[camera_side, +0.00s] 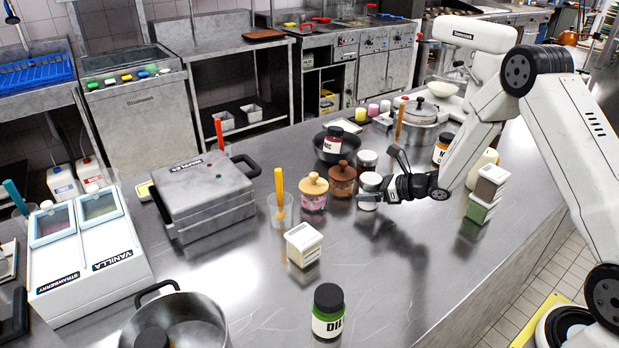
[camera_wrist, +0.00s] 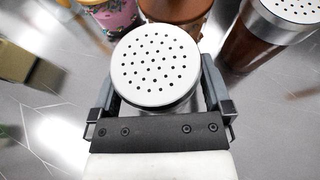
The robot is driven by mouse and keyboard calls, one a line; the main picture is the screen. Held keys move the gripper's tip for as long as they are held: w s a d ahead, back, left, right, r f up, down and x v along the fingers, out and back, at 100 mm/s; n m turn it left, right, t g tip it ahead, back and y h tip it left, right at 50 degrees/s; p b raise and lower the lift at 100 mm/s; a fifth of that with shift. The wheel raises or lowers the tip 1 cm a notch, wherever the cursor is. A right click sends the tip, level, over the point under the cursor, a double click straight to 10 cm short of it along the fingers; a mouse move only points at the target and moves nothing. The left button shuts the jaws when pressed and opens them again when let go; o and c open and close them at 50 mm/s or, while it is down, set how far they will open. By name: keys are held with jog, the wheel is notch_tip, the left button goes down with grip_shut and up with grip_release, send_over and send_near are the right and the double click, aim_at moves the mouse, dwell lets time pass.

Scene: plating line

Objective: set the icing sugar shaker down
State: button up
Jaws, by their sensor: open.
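The icing sugar shaker (camera_side: 369,183) has a pale perforated lid and stands upright on the steel counter (camera_side: 385,295) in the side view. In the wrist view the shaker (camera_wrist: 155,62) shows its round lid with many small holes, between the two fingers. My gripper (camera_side: 388,180) is open around the shaker, low over the counter. The fingers also show in the wrist view (camera_wrist: 160,80), one on each side of the lid. The shaker's body is mostly hidden beneath its lid there.
A second shaker with dark brown contents (camera_wrist: 262,38) stands close on the right. A brown jar (camera_side: 342,179) and a pink patterned jar with a wooden lid (camera_side: 314,191) stand nearby. A white tub (camera_side: 303,245) and DILL jar (camera_side: 328,311) are nearer; counter around them is clear.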

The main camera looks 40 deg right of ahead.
jog(key=v, duration=1.2)
jog(key=shift+f, duration=0.1)
jog(key=shift+w, duration=0.1)
jog(key=s+a+r+n+g+h, duration=0.1)
jog(key=s+a+n+g+h, duration=0.2)
jog(key=n, duration=1.2)
jog(key=s+a+r+n+g+h, duration=0.2)
jog(key=s+a+n+g, duration=0.4)
jog(key=s+a+n, duration=0.4)
jog(key=s+n+h, duration=0.1)
jog(key=n, duration=0.4)
jog(key=shift+s+a+r+n, duration=0.2)
jog(key=shift+s+a+n, duration=0.05)
jog(key=shift+s+n, duration=0.05)
jog(key=shift+w, duration=0.1)
